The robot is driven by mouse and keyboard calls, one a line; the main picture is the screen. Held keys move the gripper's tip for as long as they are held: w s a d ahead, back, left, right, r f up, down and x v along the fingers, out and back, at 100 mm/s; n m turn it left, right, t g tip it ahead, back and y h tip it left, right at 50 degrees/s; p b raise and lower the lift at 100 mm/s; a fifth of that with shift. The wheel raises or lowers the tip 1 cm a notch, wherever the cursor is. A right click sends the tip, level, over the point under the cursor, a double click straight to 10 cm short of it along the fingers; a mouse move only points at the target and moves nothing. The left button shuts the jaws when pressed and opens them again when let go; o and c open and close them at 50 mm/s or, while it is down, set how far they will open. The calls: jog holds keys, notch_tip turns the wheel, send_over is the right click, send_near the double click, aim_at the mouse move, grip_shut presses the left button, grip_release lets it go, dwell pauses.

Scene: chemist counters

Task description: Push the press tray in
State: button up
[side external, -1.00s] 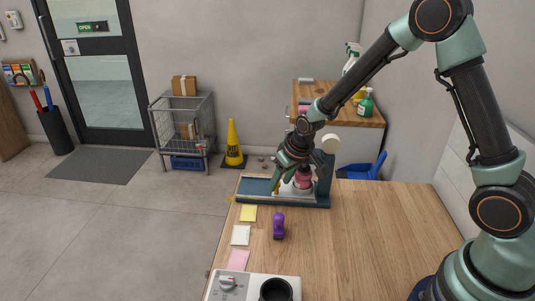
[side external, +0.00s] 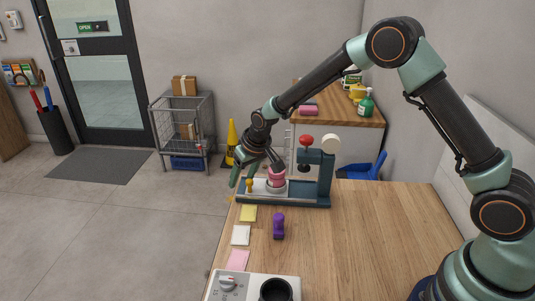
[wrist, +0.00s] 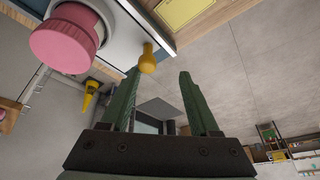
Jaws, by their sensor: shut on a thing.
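The press (side external: 325,180) stands at the far end of the counter, with a red ball (side external: 306,140) on top and a blue-grey base. Its pale tray (side external: 262,189) sits left of the press column and carries a pink ribbed piece (side external: 277,174), which also shows in the wrist view (wrist: 68,40). A yellow knob (side external: 249,187) stands on the tray's left end; it also shows in the wrist view (wrist: 148,58). In the wrist view (wrist: 160,72) the knob is close to the left fingertip.
Sticky notes (side external: 241,235) and a purple object (side external: 279,225) lie nearer on the counter. A grey device (side external: 230,287) is at the front edge. The counter's right half is clear. A yellow cone (side external: 230,140) stands on the floor behind.

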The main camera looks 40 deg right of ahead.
jog(key=a+v, duration=0.1)
jog(key=v, duration=1.1)
jog(key=s+d+r, duration=0.3)
jog(key=s, duration=0.4)
jog(key=s+d+r, duration=0.3)
jog(key=s, duration=0.4)
jog(key=s+d+r+t, duration=0.1)
jog(key=s+d+r, duration=0.2)
jog(key=s, duration=0.4)
jog(key=shift+s+h, duration=0.3)
jog(key=w+a+f, duration=0.2)
jog(key=w+f, duration=0.1)
jog(key=w, duration=0.4)
jog(key=w+a+f+g, duration=0.1)
jog(key=w+a+f, duration=0.15)
jog(key=w, duration=0.35)
jog(key=w+a+f, duration=0.2)
jog(key=w+f, duration=0.2)
jog(key=w, duration=0.3)
jog(key=x, duration=1.1)
jog(key=shift+f, duration=0.25)
